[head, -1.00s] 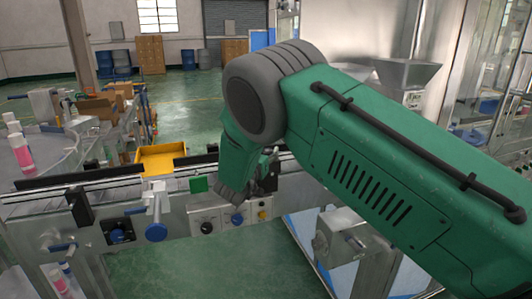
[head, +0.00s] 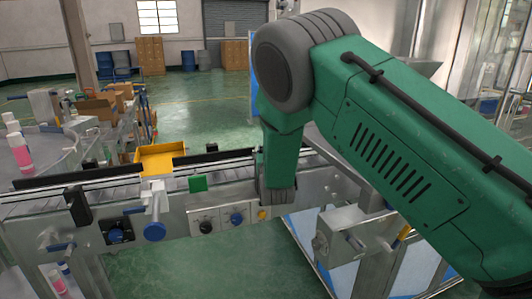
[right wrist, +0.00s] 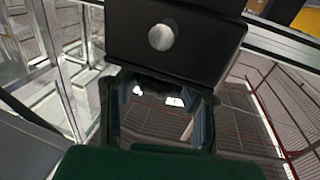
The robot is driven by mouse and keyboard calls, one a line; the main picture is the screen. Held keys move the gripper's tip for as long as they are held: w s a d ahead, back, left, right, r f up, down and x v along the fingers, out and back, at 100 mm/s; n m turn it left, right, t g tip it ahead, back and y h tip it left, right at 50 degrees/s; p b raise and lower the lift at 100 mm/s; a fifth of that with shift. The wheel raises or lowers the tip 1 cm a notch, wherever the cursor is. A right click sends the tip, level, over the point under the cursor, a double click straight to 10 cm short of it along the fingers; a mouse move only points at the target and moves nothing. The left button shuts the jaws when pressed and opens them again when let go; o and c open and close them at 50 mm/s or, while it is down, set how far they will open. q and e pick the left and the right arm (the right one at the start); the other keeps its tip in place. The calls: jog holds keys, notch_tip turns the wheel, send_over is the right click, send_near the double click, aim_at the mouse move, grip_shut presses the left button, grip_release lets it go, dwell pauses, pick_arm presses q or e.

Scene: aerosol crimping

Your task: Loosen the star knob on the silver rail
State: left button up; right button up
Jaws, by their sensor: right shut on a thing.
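The silver rail (right wrist: 285,42) crosses the upper right of the right wrist view. A black block (right wrist: 125,45) with a round silver boss fills the top middle of that view. My right gripper (right wrist: 160,95) shows there with its two fingers below the block, their tips against or behind its lower edge. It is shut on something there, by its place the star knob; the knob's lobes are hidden. In the head view my green right arm hangs down at the conveyor's front and hides the gripper and knob. My left gripper is in neither view.
A similar black block (head: 78,205) and a blue knob (head: 155,231) are on the conveyor front to the left. A control box (head: 208,228) with small knobs sits just left of my arm. A yellow tray (head: 160,152) is behind. Open green floor lies beyond.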

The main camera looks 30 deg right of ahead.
jog(key=shift+s+a+f+y, duration=0.15)
jog(key=shift+f+y, duration=0.15)
jog(key=shift+f, duration=0.2)
jog(key=shift+n, duration=0.3)
jog(key=o, duration=1.2)
jog(key=shift+o, duration=0.2)
jog(key=shift+r, duration=0.2)
jog(key=shift+r, duration=0.1)
jog(key=v, duration=1.1)
jog(key=shift+s+f, duration=0.25)
jog(key=shift+s, duration=0.1)
jog(key=shift+a, duration=0.1)
